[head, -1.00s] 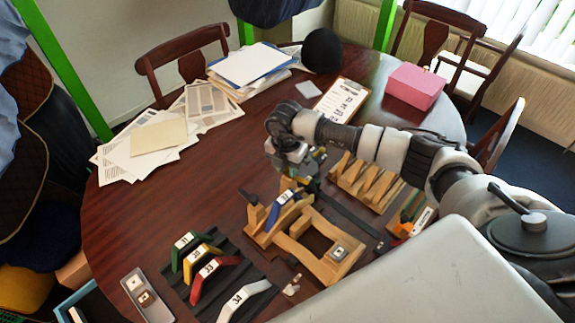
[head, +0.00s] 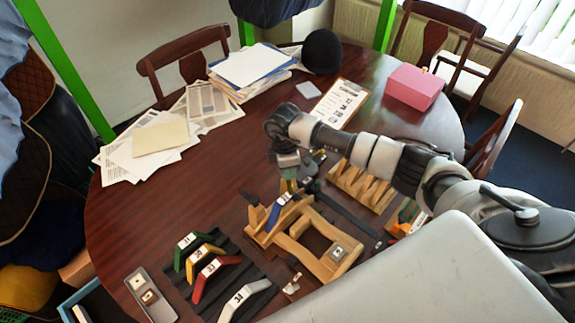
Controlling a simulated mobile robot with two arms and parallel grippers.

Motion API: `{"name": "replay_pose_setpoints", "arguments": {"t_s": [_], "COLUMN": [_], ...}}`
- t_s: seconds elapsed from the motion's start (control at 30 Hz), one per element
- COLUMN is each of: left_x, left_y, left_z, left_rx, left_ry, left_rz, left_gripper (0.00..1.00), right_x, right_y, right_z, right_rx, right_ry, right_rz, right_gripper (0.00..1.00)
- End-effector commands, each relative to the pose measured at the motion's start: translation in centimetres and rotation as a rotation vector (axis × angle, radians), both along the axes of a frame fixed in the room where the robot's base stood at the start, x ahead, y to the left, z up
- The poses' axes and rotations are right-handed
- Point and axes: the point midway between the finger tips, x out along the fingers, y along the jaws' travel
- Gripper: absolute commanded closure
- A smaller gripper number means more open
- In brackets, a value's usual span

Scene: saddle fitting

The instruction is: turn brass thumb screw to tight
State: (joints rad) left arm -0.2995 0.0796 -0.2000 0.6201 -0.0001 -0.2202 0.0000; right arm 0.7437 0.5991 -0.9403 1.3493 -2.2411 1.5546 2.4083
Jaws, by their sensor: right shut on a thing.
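A wooden saddle fixture (head: 325,264) stands on the table, with a blue saddle piece (head: 278,211) seated at its far left end. My right arm comes in from the right, and my right gripper (head: 305,183) points down at the back of the fixture, just behind the blue piece. It is shut at the place of the brass thumb screw. The screw itself is hidden by the fingers and too small to make out. My left gripper is not in view.
A dark mat (head: 232,264) with green, yellow, red and white saddle pieces lies left of the fixture. A grey tray (head: 155,302) is at front left. A notched wooden rack (head: 362,186) stands behind right. Papers, clipboard and pink box (head: 414,87) lie further back.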

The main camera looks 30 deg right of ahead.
Motion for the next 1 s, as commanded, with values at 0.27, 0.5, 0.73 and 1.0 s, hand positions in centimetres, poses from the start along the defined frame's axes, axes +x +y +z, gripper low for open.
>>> {"name": "replay_pose_setpoints", "arguments": {"t_s": [0.27,0.5,0.73,1.0], "left_x": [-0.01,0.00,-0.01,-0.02], "left_y": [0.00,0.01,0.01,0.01], "left_z": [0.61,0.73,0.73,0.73], "left_rx": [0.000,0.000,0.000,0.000], "left_ry": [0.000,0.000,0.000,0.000], "left_rz": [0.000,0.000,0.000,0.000], "left_gripper": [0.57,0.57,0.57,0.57], "right_x": [0.16,0.20,0.21,0.20], "right_y": [-0.03,-0.04,-0.05,-0.04], "right_z": [0.28,0.24,0.23,0.23], "right_rx": [-0.004,-0.006,-0.006,-0.005], "right_ry": [-0.006,-0.008,-0.008,-0.008], "right_rz": [-0.135,-0.181,-0.188,-0.187], "right_gripper": [0.97,0.96,0.96,0.61]}}
